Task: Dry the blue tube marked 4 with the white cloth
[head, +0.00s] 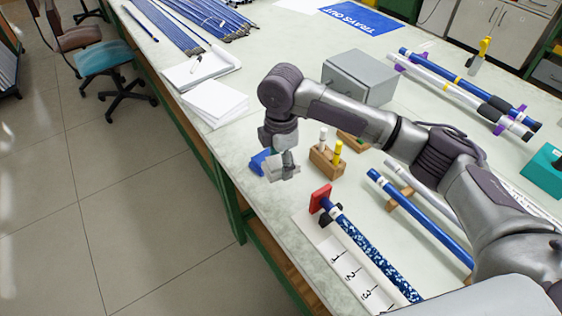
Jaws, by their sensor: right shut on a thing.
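My right gripper (286,160) points down near the table's left edge, shut on a pale, crumpled-looking thing that appears to be the white cloth (282,173). The fingers partly hide it, and I cannot tell whether it touches the table. A plain blue tube (420,215) lies slanting at the right on a small wooden support, its lower end hidden by my arm. A speckled blue tube (372,252) lies beside a white numbered strip (335,262) reading 1, 2, 3. No mark 4 is readable on any tube. My left gripper is not in view.
A small blue thing (258,162) lies just left of my gripper. A wooden block (326,161) holds white and yellow markers. A red stop (320,197) stands at the strip's end. A grey box (359,77), white stack (215,103) and several rods (170,28) lie farther back.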

